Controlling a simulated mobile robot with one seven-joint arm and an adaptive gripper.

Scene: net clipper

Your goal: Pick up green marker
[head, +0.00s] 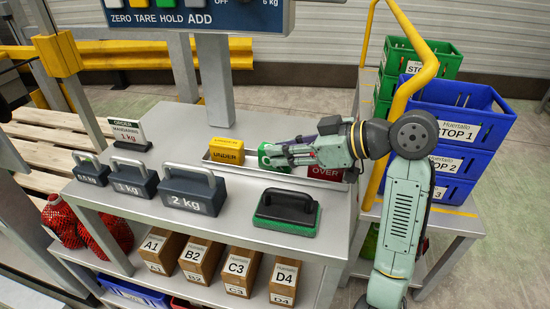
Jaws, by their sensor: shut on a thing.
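The green marker (265,157) is a small green block with some white on its face. It sits at the tray on the steel table, between the yellow UNDER block (227,151) and the red OVER block (325,172). My gripper (283,155) reaches in from the right and is shut on the green marker. Its fingers hide part of the marker. I cannot tell whether the marker is touching the tray or lifted off it. The gripper also partly covers the top of the red block.
A shallow metal tray (250,172) lies under the blocks. A scale post (215,85) rises behind. Weights, including a 2 kg one (192,190), stand at left. A green-padded black block (287,210) sits in front. Blue crates (458,110) and a yellow rail (402,100) are right.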

